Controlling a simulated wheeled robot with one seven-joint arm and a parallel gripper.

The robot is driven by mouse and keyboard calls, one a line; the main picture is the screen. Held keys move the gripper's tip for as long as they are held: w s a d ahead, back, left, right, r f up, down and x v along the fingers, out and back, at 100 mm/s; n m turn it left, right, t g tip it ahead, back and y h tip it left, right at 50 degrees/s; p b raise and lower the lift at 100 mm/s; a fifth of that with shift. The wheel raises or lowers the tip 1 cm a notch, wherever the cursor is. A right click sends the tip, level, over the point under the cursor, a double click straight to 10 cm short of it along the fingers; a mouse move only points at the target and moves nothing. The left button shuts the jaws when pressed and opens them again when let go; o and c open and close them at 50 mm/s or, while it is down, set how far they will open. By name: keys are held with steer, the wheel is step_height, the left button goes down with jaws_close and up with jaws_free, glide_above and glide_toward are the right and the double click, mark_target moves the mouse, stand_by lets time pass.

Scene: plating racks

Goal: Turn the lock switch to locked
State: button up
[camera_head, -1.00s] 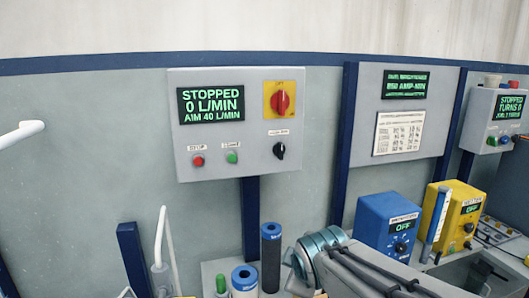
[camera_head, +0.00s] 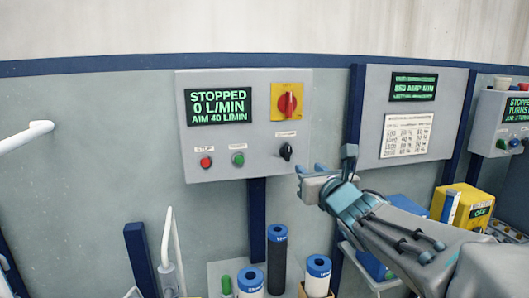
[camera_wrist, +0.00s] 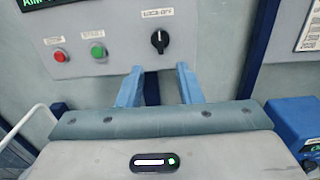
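The lock switch looks to be the small black rotary knob (camera_head: 286,152) at the lower right of the grey control panel (camera_head: 230,165). The wrist view shows the black knob (camera_wrist: 159,42) under a small label that seems to read LOCK-OFF. Its white pointer mark stands about upright. My gripper (camera_head: 335,162) is just right of and slightly below the knob in the head view. In the wrist view my gripper (camera_wrist: 160,82) has its two blue fingers apart with nothing between them, below the knob and not touching it.
A red rotary handle (camera_head: 288,103) on a yellow plate sits above the knob. A red button (camera_head: 206,162) and a green button (camera_head: 238,159) are to its left. The display (camera_head: 218,107) reads STOPPED, 0 L/MIN. Blue-capped cylinders (camera_head: 278,255) stand below the panel.

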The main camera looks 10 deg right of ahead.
mark_target(289, 150)
steer(key=w+p, duration=0.4)
steer(key=w, duration=0.9)
steer(key=shift+w, duration=0.4)
jaws_close()
